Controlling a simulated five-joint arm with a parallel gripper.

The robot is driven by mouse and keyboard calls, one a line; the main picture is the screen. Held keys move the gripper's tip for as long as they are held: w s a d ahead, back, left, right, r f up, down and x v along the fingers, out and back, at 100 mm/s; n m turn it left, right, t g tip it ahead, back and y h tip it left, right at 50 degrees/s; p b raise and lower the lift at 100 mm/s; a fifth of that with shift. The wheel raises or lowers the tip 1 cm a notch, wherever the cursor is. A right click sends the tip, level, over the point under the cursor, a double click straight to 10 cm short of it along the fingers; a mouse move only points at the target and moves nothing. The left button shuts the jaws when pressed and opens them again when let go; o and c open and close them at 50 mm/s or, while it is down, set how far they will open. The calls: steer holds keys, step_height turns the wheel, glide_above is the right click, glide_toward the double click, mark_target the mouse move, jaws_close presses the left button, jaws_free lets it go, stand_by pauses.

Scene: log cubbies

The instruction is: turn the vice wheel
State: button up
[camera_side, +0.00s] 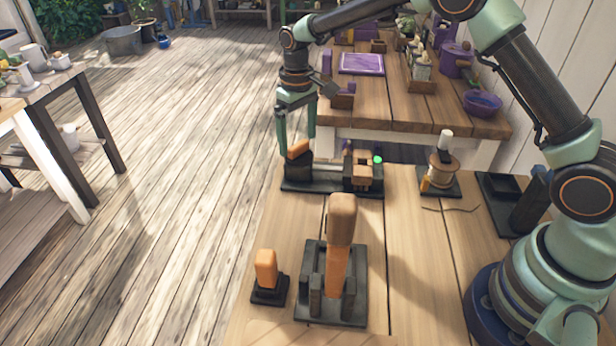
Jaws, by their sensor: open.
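The vice (330,184) stands on a dark base at the far left edge of the near wooden table. A dark round part at its left end, which looks like the wheel (298,168), carries an orange handle (299,149). Wooden blocks (362,172) and a green dot sit at its right end. My gripper (297,148) points down over the wheel end. Its two fingers are open, one on each side of the orange handle. I cannot tell whether they touch it.
An orange-handled tool stands in a dark holder (357,310) in front, beside a small orange peg on a black base (268,290). A spool (441,170) and a dark tray (500,190) stand to the right. Another table with purple items (420,118) lies behind.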

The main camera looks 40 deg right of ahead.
mark_target(298, 144)
steer(key=shift+f, duration=0.75)
steer(key=c, duration=1.3)
steer(key=shift+m, duration=1.4)
steer(key=o, duration=1.3)
steer(key=shift+r, duration=0.1)
step_height(298, 144, up, 12)
